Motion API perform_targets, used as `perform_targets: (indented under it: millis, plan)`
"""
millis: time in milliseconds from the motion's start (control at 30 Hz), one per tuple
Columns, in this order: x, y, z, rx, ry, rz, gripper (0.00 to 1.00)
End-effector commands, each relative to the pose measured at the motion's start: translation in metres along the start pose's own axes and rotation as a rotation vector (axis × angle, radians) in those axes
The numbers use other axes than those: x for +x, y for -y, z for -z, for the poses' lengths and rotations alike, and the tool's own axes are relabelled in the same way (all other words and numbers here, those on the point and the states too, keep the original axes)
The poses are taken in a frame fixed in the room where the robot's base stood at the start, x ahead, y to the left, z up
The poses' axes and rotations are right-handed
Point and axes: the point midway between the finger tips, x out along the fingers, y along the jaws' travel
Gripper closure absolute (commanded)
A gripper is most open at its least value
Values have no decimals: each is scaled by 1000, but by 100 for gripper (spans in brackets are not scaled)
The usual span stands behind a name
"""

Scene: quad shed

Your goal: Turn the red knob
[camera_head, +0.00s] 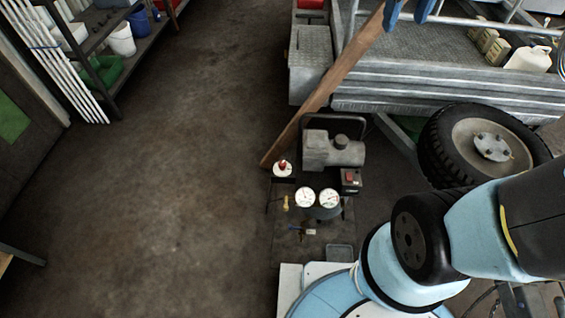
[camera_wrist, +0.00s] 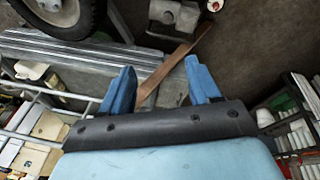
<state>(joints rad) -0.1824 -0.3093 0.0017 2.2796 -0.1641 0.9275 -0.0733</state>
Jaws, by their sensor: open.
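The small red knob (camera_head: 283,164) sits on a white round base at the left back corner of a dark panel (camera_head: 285,219) in the head view. In the wrist view a small red and white spot (camera_wrist: 215,5) at the top edge looks like the same knob, partly cut off. My gripper (camera_head: 408,12) is at the top of the head view, over the trailer and well apart from the knob. In the wrist view its two blue fingers (camera_wrist: 161,82) are spread with nothing between them that they hold.
Two white dial gauges (camera_head: 317,198), a red switch box (camera_head: 350,178) and a grey compressor (camera_head: 335,149) stand near the knob. A wooden plank (camera_head: 330,82) leans beside it. A wheel (camera_head: 482,145) and trailer (camera_head: 430,88) lie right. The floor to the left is clear.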

Motion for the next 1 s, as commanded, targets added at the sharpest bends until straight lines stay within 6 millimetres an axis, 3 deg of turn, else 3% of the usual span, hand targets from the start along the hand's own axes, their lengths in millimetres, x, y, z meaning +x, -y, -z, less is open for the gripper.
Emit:
perform_targets:
  millis: [100,500,1000]
  plan:
    - [19,8,27,-77,47,-8,38]
    - [94,50,106,-335,185,-46,38]
    - [218,135,173,-671,341,-102,38]
